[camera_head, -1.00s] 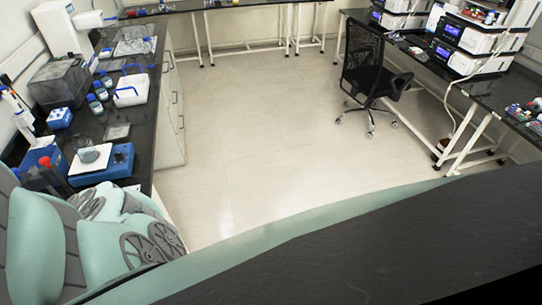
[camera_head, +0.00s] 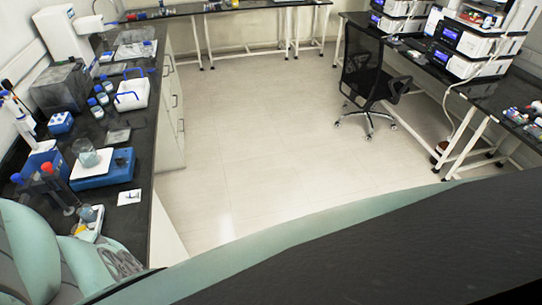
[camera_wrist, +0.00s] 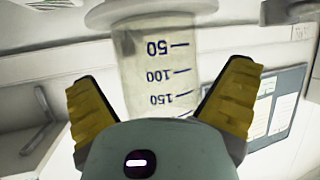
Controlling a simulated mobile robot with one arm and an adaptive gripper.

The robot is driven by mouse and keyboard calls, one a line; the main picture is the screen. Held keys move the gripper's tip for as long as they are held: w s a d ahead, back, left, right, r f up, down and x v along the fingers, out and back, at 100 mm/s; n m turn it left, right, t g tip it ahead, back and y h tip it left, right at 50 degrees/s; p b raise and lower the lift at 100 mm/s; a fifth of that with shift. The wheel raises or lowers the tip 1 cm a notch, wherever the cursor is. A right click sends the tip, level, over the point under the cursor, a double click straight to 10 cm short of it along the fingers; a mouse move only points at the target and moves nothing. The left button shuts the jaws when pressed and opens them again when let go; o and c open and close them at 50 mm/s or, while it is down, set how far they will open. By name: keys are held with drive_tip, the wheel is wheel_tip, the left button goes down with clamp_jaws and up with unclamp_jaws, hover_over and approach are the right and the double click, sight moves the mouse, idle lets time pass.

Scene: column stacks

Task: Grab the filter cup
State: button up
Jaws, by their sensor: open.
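My gripper (camera_wrist: 163,75) is open, with one yellow finger on each side of the cup. Gaps show between the fingers and the cup, and I see no clear contact. The lower part of the cup is hidden behind my gripper's body.
On the left counter, a blue hot plate (camera_head: 117,170) carries a glass beaker (camera_head: 86,154). A white tray (camera_head: 133,94) and small bottles stand farther back. The floor (camera_head: 240,130) is clear up to the chair (camera_head: 368,75).

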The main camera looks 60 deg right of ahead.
drive_tip(key=c, duration=1.2)
drive_tip(key=shift+r, duration=0.1)
